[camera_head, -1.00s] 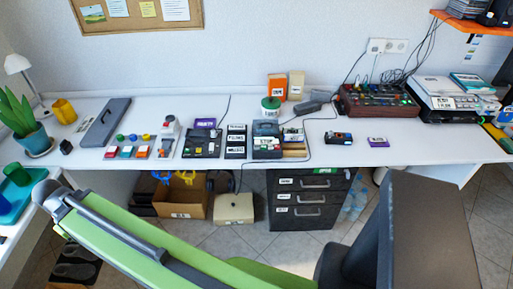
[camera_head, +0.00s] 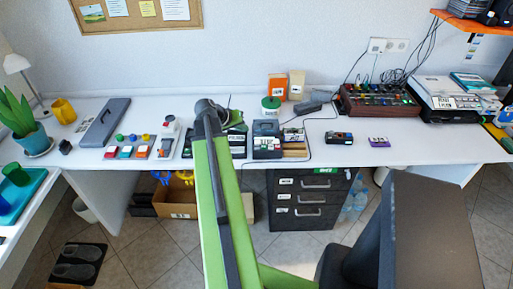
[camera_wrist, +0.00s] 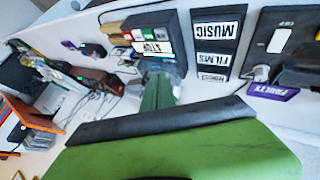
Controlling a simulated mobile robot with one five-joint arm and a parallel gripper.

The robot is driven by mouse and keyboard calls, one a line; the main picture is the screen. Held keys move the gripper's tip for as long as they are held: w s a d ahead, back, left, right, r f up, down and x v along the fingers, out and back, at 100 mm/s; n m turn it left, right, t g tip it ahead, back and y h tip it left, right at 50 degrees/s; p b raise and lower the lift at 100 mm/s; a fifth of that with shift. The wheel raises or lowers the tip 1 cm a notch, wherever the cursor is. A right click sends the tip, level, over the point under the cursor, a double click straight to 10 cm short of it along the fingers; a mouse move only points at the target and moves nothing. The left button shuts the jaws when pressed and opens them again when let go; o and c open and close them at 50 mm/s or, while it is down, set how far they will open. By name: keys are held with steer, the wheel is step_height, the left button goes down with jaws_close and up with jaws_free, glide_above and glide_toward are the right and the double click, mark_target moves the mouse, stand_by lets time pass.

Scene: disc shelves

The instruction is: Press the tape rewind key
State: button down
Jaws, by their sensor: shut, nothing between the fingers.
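A dark boxy device with a white STOP label (camera_wrist: 155,46) shows in the wrist view; in the head view the same box (camera_head: 266,141) stands on the desk, right of my arm. I cannot pick out a rewind key. A black panel labelled MUSIC and FILMS (camera_wrist: 219,42) lies beside it. Another black device (camera_wrist: 283,42), with a purple FAULTY label (camera_wrist: 272,92), is at the right of the wrist view; my arm mostly covers it in the head view.
Coloured buttons (camera_head: 125,152) and a long grey case (camera_head: 105,121) are left of my arm. A jar with a green lid (camera_head: 271,103) and a mixer-like unit (camera_head: 378,101) stand behind and right. A black drawer unit (camera_head: 307,199) is below the desk.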

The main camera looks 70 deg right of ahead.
steer(key=m+g, duration=0.1)
glide_above(255, 147)
steer(key=shift+s+r, duration=0.15)
steer(key=shift+r, duration=0.25)
step_height(255, 147, down, 9)
steer(key=b, duration=0.9)
steer(key=shift+a, duration=0.1)
steer(key=shift+r, duration=0.1)
stand_by(1.0)
steer(key=shift+f+b, duration=0.3)
steer(key=shift+f, duration=0.1)
